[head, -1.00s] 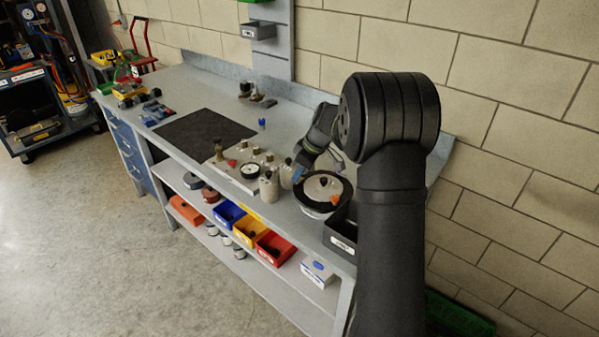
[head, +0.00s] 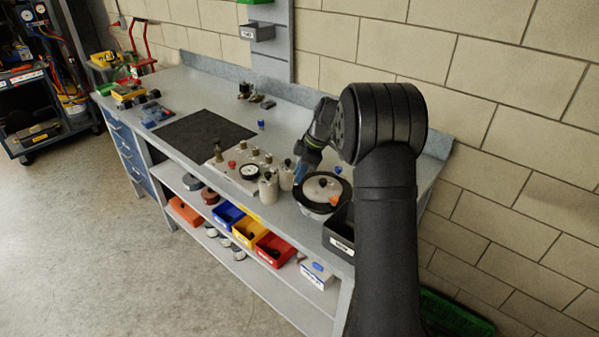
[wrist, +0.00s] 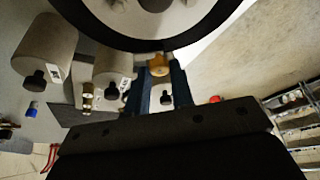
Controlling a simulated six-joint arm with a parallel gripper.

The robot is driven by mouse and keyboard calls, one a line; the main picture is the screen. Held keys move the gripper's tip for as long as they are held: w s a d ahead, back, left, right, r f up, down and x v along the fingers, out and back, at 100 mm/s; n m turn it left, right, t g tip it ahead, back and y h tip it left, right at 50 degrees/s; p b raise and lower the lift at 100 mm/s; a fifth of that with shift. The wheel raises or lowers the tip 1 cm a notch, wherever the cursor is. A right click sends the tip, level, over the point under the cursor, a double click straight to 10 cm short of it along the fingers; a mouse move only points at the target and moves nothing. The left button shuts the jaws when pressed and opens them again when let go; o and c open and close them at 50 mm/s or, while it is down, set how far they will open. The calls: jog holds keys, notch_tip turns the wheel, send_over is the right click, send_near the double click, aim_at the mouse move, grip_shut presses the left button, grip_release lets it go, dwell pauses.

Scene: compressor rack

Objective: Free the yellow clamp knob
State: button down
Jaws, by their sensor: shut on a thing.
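The yellow clamp knob (wrist: 158,66) shows in the wrist view at the edge of a round pale vessel with a thick black rim (wrist: 110,38). My gripper (wrist: 160,72) has its two blue fingers on either side of the knob and is shut on it. In the head view my gripper (head: 301,174) reaches down at the back left of the vessel, whose black rim (head: 302,196) also shows there. The knob is hidden behind the gripper in that view. An orange knob (head: 335,201) sits at the vessel's right front.
Pale canisters (head: 268,188) stand close left of the gripper, beside a panel with a gauge (head: 249,171) and several knobs. A dark bin (head: 340,232) stands right of the vessel. A black mat (head: 205,132) lies bare farther left on the bench.

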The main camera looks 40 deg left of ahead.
jog(key=c, duration=1.3)
grip_release()
jog(key=shift+o, duration=0.2)
jog(key=shift+r, duration=0.1)
jog(key=v, duration=1.7)
jog(key=shift+d, duration=0.25)
jog(key=shift+w, duration=0.1)
jog(key=x, duration=1.7)
jog(key=shift+a, duration=0.25)
